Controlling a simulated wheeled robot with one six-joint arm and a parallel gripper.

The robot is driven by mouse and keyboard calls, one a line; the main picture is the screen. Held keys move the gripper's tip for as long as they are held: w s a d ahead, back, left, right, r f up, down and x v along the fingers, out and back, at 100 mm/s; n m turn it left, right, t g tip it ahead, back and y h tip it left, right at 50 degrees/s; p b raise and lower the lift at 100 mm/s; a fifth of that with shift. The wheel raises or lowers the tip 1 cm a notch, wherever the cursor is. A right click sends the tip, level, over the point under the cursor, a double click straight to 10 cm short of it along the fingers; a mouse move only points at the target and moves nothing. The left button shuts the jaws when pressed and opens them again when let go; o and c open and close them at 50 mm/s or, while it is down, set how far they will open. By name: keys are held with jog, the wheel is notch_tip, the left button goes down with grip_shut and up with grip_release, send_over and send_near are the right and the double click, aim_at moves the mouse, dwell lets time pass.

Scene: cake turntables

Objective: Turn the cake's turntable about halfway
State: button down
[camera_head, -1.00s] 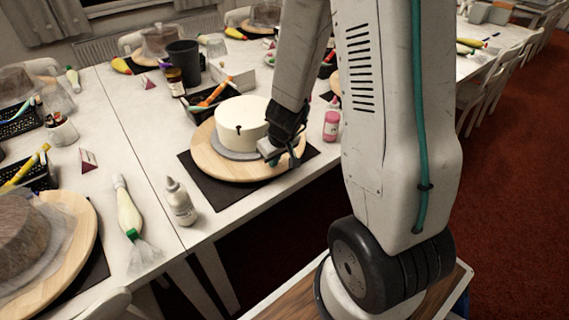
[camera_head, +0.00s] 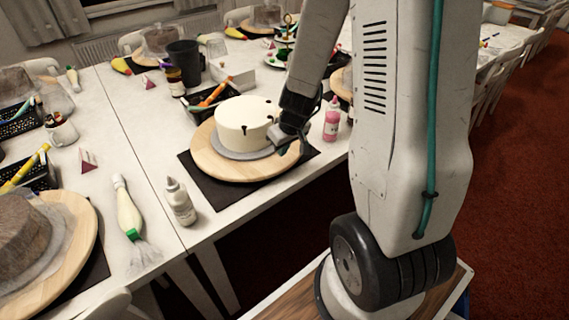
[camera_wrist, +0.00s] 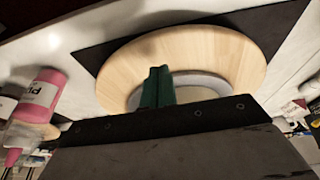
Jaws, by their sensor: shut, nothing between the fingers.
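The white cake (camera_head: 243,122) with dark spots on its top and side stands on a grey board (camera_head: 228,153) on the round wooden turntable (camera_head: 222,168). The turntable sits on a black mat (camera_head: 196,187). My gripper (camera_head: 287,143) is shut and empty, at the right side of the turntable beside the cake. In the wrist view its green fingertips (camera_wrist: 158,88) lie in front of the turntable (camera_wrist: 205,52) and the edge of the grey board. I cannot tell whether they touch the wood.
A pink bottle (camera_head: 331,119) stands close right of the turntable; it also shows in the wrist view (camera_wrist: 38,100). A white bottle (camera_head: 180,203) and a piping bag (camera_head: 128,208) are to the left. A black basket (camera_head: 213,97) stands behind the cake.

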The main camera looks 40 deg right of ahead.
send_near(242, 173)
jog(key=f, duration=0.1)
jog(key=d+f, duration=0.2)
jog(key=shift+s+f, duration=0.3)
jog(key=shift+s, duration=0.1)
jog(key=w+a, duration=0.6)
jog(key=w, duration=0.1)
jog(key=shift+w+a, duration=0.2)
jog(key=shift+w, duration=0.05)
jog(key=shift+f, duration=0.1)
jog(key=shift+f, duration=1.35)
jog(key=shift+s+d, duration=2.2)
jog(key=shift+s, duration=0.15)
